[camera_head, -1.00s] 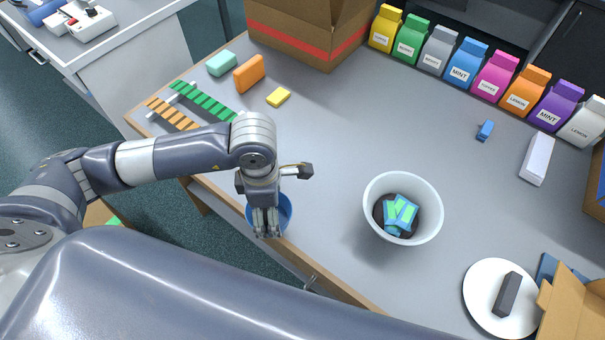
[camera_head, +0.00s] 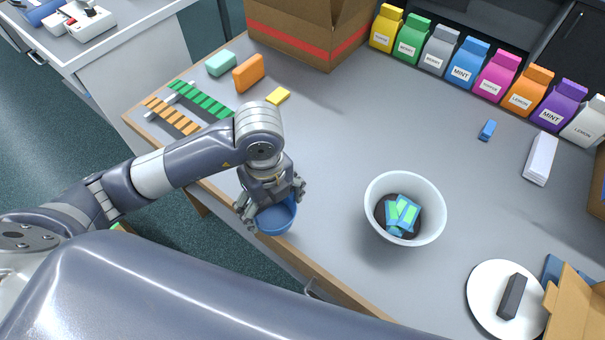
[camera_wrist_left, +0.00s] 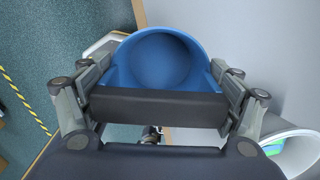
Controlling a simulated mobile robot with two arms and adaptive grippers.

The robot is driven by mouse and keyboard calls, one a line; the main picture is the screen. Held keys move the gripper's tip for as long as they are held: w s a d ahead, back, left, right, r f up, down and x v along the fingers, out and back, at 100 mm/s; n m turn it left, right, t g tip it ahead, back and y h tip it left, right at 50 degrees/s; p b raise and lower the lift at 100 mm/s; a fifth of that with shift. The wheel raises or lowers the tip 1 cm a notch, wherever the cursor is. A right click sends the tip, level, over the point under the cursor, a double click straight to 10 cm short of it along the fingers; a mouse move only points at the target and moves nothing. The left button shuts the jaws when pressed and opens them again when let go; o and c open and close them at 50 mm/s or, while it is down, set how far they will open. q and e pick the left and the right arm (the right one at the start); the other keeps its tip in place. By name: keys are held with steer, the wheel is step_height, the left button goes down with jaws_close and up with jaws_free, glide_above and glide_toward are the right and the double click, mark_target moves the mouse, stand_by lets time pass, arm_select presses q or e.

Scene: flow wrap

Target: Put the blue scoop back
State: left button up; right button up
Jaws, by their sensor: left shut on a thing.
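The blue scoop (camera_head: 277,218) is a round, deep blue cup at the table's near edge in the head view. My left gripper (camera_head: 268,205) is over it, with fingers on both sides of its rim. In the left wrist view the scoop (camera_wrist_left: 160,60) sits between the fingers of my left gripper (camera_wrist_left: 160,85), its round hollow facing the camera. The gripper is shut on the scoop. The gripper hides part of the scoop, and I cannot tell whether its bottom touches the table. My right gripper is not in view.
A white bowl (camera_head: 376,192) with blue-green packets stands right of the scoop. A white plate (camera_head: 482,300) with a dark bar lies at lower right. Coloured bags (camera_head: 466,62) line the back near an open carton (camera_head: 290,42). Green and orange strips (camera_head: 200,100) lie at left. The middle table is clear.

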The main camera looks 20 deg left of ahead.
arm_select(q)
steer(key=n, duration=0.2)
steer(key=shift+w+n, duration=0.1)
steer(key=shift+n, duration=0.3)
steer(key=shift+w, duration=0.35)
steer(key=w+p, duration=0.1)
steer(key=w, duration=0.4)
steer(key=w+d+f+p, duration=0.1)
steer(key=w, duration=0.4)
steer(key=w+p, duration=0.1)
steer(key=w, duration=0.4)
steer(key=shift+w+d+f+p, duration=0.1)
steer(key=shift+d+f+p, duration=0.15)
steer(key=shift+p, duration=0.15)
step_height(320, 180, down, 3)
steer(key=shift+r+p, duration=0.15)
steer(key=shift+p, duration=0.45)
steer(key=shift+f, duration=0.4)
steer(key=shift+f, duration=0.15)
steer(key=o, duration=1.1)
